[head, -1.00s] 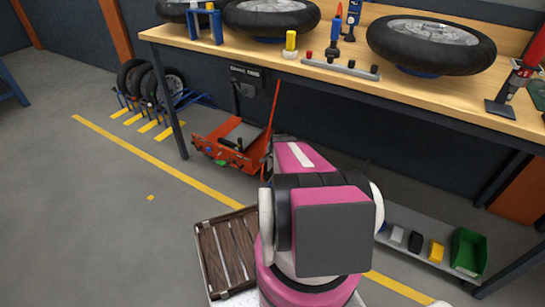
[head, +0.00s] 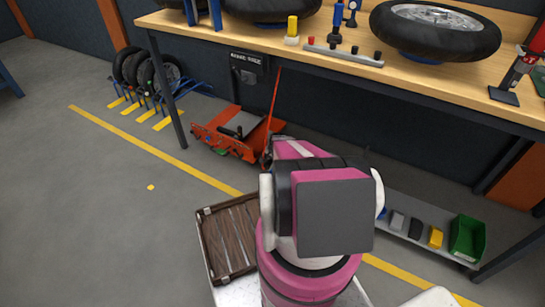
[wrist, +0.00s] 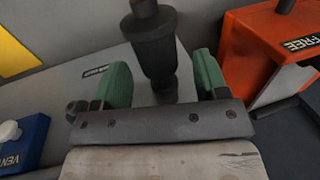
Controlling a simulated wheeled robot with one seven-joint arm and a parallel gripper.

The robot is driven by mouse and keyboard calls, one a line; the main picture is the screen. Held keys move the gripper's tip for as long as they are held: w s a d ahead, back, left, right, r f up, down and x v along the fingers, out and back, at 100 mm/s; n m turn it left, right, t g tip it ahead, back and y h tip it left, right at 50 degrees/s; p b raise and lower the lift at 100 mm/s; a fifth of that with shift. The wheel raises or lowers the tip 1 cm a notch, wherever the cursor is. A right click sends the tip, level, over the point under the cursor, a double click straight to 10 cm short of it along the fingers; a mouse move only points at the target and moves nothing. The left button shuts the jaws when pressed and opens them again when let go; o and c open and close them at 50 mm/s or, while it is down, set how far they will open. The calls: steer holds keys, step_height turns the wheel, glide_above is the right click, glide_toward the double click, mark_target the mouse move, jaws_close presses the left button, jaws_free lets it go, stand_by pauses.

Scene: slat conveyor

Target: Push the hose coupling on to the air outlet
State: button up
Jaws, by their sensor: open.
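My gripper (wrist: 161,66) shows in the wrist view with its two green pads apart. A dark, stepped cylinder (wrist: 152,38) stands between the pads, with a visible gap on each side; it looks like the hose coupling, but I cannot be sure. Its lower end is partly hidden by the gripper's grey bar. In the head view my pink arm hides the gripper. I cannot make out the air outlet for certain in either view.
In the wrist view, an orange box marked FREE (wrist: 262,50) is close at the right, and a blue box (wrist: 22,145) is at lower left. The head view shows a workbench (head: 275,48) with tyres, a red trolley (head: 225,140) and a wooden crate (head: 205,250).

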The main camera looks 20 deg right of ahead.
mark_target(267, 164)
steer(key=shift+f, duration=0.4)
steer(key=c, duration=1.1)
steer(key=shift+a, duration=0.1)
steer(key=shift+a, duration=0.1)
steer(key=shift+s+a, duration=1.2)
steer(key=shift+a, duration=0.3)
